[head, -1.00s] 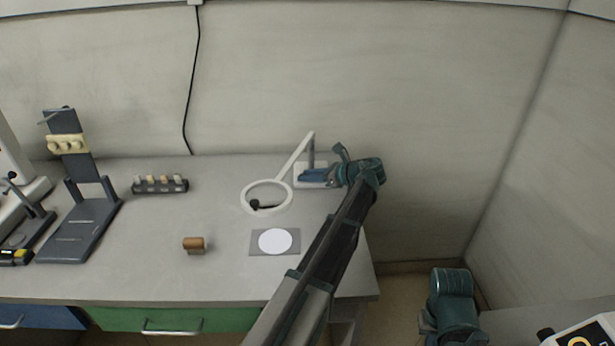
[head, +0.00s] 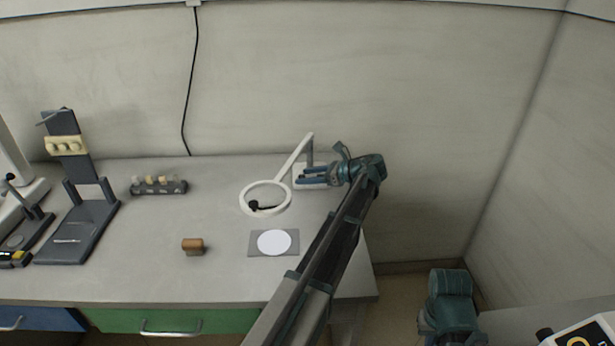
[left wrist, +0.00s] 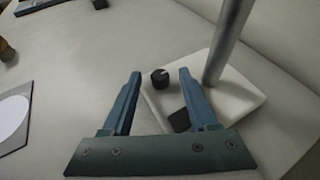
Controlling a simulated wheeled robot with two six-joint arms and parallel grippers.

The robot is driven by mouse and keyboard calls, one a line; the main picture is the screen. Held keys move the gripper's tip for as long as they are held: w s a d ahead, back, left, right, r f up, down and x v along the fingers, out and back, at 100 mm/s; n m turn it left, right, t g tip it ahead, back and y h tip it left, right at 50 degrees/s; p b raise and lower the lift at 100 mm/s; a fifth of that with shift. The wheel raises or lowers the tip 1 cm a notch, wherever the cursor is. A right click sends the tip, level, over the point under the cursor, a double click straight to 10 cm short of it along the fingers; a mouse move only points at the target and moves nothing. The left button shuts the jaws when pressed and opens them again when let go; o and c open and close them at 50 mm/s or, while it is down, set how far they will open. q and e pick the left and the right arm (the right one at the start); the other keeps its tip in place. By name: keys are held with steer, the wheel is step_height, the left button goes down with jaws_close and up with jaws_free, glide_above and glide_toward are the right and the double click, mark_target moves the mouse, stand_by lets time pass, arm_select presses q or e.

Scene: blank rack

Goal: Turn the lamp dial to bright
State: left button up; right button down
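The lamp (head: 294,160) has a white ring head, a slanted white arm and a grey post on a white base (left wrist: 240,92). Its dial (left wrist: 160,79) is a small black round knob with a light mark on top, on the base in the left wrist view. My left gripper (head: 302,177) is open at the lamp base. In the left wrist view its two blue fingers (left wrist: 159,74) stand on either side of the dial, with a gap on both sides. The head view does not show the dial.
A dark square (left wrist: 180,121) lies on the lamp base near the right finger. A grey plate with a white disc (head: 274,243), a brown block (head: 193,246), a rack of several pegs (head: 160,186) and a dark stand (head: 76,232) are on the bench. The wall is close behind the lamp.

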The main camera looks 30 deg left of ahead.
arm_select(q)
steer(key=p+v, duration=0.5)
steer(key=v, duration=0.7)
steer(key=shift+d+r, duration=0.25)
steer(key=shift+d, duration=0.05)
steer(key=shift+d+r, duration=0.1)
steer(key=shift+d, duration=0.45)
steer(key=s+d+n+h+p, duration=0.2)
steer(key=s+d, duration=0.1)
steer(key=s, duration=0.2)
steer(key=s+d+f+n+t+h+p, duration=0.1)
steer(key=s+d+n+h+p, duration=0.1)
steer(key=s+d+p, duration=0.1)
steer(key=s+d+f+n+h+p, duration=0.1)
steer(key=s+d+n+h+p, duration=0.1)
steer(key=s+d, duration=0.3)
steer(key=shift+s+p, duration=0.3)
steer(key=shift+s, duration=0.9)
steer(key=s+d+n+h+p, duration=0.4)
steer(key=s+d+n+h, duration=0.2)
steer(key=s+d, duration=0.5)
steer(key=s+n, duration=0.1)
steer(key=s, duration=0.2)
steer(key=shift+d+r+p, duration=0.25)
steer(key=shift+d+p, duration=0.05)
